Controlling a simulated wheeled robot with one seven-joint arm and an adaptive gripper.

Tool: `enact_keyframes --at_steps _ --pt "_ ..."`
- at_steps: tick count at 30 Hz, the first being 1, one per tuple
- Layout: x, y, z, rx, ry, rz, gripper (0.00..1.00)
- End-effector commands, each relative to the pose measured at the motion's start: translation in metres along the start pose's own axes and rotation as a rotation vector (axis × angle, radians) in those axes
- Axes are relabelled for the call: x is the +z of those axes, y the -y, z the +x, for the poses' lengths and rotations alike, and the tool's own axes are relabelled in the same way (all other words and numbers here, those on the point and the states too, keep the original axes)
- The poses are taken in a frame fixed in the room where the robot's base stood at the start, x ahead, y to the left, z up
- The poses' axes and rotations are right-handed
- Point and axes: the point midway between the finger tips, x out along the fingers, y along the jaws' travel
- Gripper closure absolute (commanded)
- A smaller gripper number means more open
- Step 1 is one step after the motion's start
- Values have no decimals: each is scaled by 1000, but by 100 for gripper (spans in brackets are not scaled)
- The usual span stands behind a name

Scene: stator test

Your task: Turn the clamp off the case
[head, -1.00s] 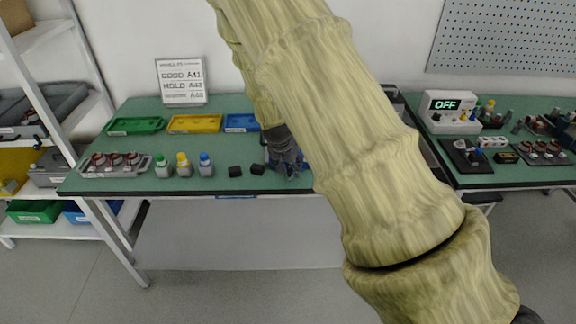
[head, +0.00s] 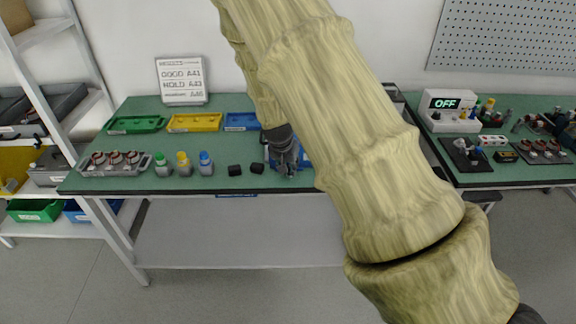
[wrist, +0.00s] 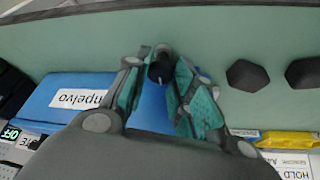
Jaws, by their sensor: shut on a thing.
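In the head view my gripper (head: 288,170) is near the bench's front edge and the clamp cannot be made out.
Two black blocks (head: 235,170) (head: 257,168) lie left of my gripper. Bottles with green, yellow and blue tops (head: 183,164) and a grey tray of parts (head: 88,170) stand further left. Green, yellow (head: 195,130) and blue bins line the back.

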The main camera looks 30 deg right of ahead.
Motion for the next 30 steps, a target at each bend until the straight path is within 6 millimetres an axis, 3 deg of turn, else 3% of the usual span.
enact_keyframes --at_steps 8,30 --pt "-1 -1 0 -59 0 -130 98" --pt "-5 -5 -1 -314 -3 -741 98"
